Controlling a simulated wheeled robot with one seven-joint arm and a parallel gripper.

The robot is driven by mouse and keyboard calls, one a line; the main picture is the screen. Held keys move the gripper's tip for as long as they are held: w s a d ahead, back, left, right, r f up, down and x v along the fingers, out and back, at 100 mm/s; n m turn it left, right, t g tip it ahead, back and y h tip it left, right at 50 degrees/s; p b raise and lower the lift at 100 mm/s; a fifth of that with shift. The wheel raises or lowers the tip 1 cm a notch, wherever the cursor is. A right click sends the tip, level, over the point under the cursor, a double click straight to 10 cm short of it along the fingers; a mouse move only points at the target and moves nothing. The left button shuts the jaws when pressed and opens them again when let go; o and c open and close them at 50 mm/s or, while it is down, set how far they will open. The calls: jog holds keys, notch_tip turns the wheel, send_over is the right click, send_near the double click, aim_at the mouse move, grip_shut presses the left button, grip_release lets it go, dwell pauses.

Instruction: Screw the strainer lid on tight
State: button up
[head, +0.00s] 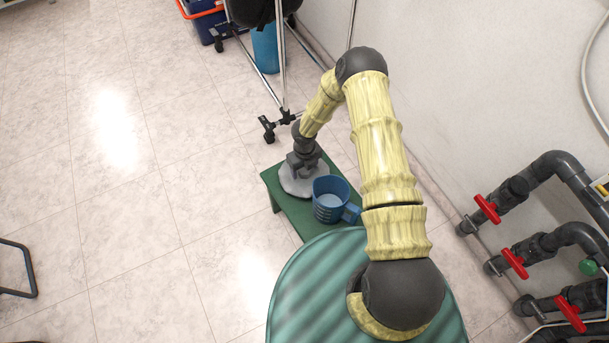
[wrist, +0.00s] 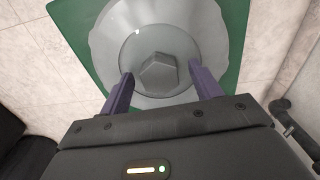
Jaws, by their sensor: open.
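The strainer lid (wrist: 119,60) is a grey disc with a raised hexagonal knob (wrist: 159,74) in its middle. In the head view the grey round strainer (head: 292,186) sits on the green bench, partly hidden under my gripper (head: 302,167). In the wrist view my gripper (wrist: 160,86) is open, with one purple finger on each side of the knob. A gap shows between each finger and the knob. I cannot tell the height of the fingertips over the lid, nor whether the lid sits tight.
A blue measuring jug (head: 328,202) stands on the green bench (head: 271,179), close beside the strainer. Grey pipes with red valve handles (head: 514,263) run along the wall at right. A wheeled stand (head: 283,110) is behind the bench.

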aim_at(305, 169)
dwell(0.3)
jog(key=c, duration=1.2)
jog(key=shift+r, duration=0.15)
notch_tip(305, 169, up, 18)
jog(key=p, duration=0.4)
jog(key=shift+p, duration=0.4)
jog(key=shift+d, duration=0.1)
